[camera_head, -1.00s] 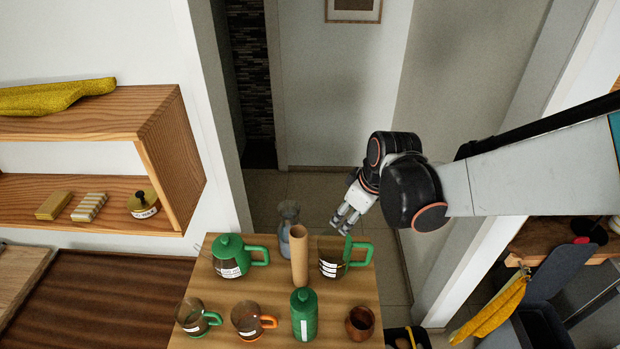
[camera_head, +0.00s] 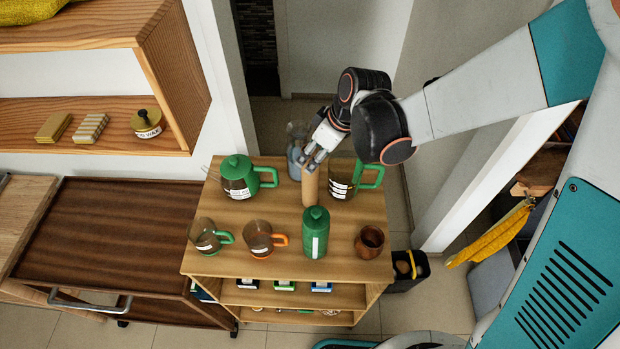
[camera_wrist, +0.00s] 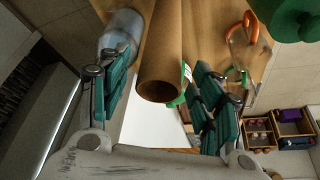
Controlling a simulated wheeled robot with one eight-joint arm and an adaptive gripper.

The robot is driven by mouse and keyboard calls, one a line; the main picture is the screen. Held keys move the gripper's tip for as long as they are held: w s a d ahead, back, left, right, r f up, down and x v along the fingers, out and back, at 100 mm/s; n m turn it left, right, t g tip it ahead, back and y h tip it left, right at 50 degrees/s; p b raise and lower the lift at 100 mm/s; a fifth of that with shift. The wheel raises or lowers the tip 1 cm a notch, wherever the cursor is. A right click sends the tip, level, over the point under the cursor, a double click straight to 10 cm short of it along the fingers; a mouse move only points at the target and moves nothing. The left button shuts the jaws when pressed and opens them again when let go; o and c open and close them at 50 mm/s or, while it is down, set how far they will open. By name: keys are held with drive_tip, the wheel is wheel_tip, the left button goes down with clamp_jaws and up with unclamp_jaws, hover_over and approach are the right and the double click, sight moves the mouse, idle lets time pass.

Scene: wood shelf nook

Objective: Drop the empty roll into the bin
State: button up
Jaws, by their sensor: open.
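The empty roll, a brown cardboard tube (camera_head: 310,190), stands upright on the wooden cart top (camera_head: 215,225), between a green teapot and a green-handled glass jug. My gripper (camera_head: 309,160) is open at the upper part of the roll and hides its top end in the head view. In the wrist view the roll (camera_wrist: 162,50) shows its open end between the two spread green-padded fingers of my gripper (camera_wrist: 160,95). No grip on it shows. A dark container with a yellow handle (camera_head: 391,283), perhaps the bin, stands on the floor right of the cart.
Close around the roll are the green teapot (camera_head: 238,180), glass jug (camera_head: 343,180), clear carafe (camera_head: 294,160) and green bottle (camera_head: 316,235). Two glass mugs and a brown cup (camera_head: 369,242) stand in front. A wall shelf (camera_head: 120,112) is at left.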

sight(310, 179)
drive_tip(key=b+x, duration=0.2)
drive_tip(key=x, duration=0.3)
drive_tip(key=shift+f, duration=0.1)
drive_tip(key=shift+s, duration=0.1)
drive_tip(key=shift+d, duration=0.1)
drive_tip(key=shift+c, duration=0.4)
drive_tip(key=c, duration=1)
